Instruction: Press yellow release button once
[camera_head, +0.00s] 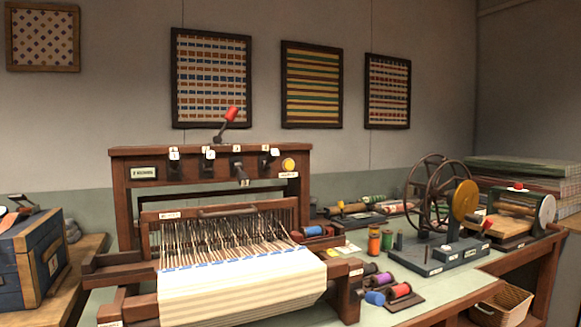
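The yellow release button (288,164) is a small round disc on the upper right of the wooden loom's (128,190) front panel. A small white label sits just below it. The button faces the camera and nothing covers it. Whether it is pressed in cannot be told at this size. My gripper is not in view.
A red-tipped lever (231,114) stands on top of the loom. Striped cloth (240,285) hangs over its front. Thread spools (400,291) and a spinning wheel (434,195) stand to the right. A blue chest (28,258) is at the left. Space before the panel looks open.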

